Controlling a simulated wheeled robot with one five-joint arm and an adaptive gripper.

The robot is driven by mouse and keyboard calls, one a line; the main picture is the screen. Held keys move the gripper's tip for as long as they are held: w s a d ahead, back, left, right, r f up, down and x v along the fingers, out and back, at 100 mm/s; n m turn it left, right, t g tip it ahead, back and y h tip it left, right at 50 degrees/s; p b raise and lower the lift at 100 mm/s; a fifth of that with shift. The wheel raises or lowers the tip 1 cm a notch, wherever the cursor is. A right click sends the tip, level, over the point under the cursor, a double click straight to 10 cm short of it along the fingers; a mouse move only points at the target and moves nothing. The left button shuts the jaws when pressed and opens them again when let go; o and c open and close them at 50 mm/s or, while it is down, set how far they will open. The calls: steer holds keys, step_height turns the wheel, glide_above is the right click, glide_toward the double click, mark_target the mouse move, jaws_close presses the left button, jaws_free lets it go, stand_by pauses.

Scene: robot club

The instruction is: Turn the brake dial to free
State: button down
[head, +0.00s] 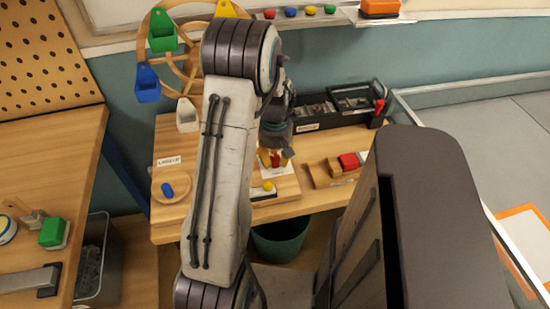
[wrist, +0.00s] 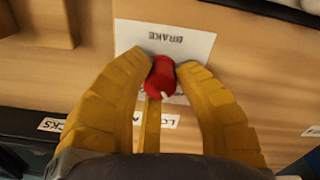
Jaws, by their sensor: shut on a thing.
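The brake dial is a red knob (wrist: 160,76) in the wrist view, in front of a white card marked BRAKE (wrist: 178,40), which reads upside down there. My gripper (wrist: 163,72) has its yellow fingers closed on both sides of the red knob. A narrow yellow bar (wrist: 152,125) runs from the knob toward the camera; I cannot tell whether it is a pointer. A label starting with LO (wrist: 169,121) is partly hidden behind a finger. In the head view my gripper (head: 272,158) is down at the wooden table, with the knob small between the fingers. The dial's setting is not readable.
A black rack (head: 325,108) stands behind. A round dish (head: 171,186) with a blue piece is at left. A wooden wheel with coloured buckets (head: 162,38) stands behind my arm.

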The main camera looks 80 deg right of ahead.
mark_target(275, 157)
steer(key=shift+a+f, duration=0.1)
steer(key=shift+f, duration=0.05)
steer(key=c, duration=0.9)
jaws_free()
step_height(275, 157, up, 12)
steer(key=shift+r, duration=0.1)
stand_by(0.5)
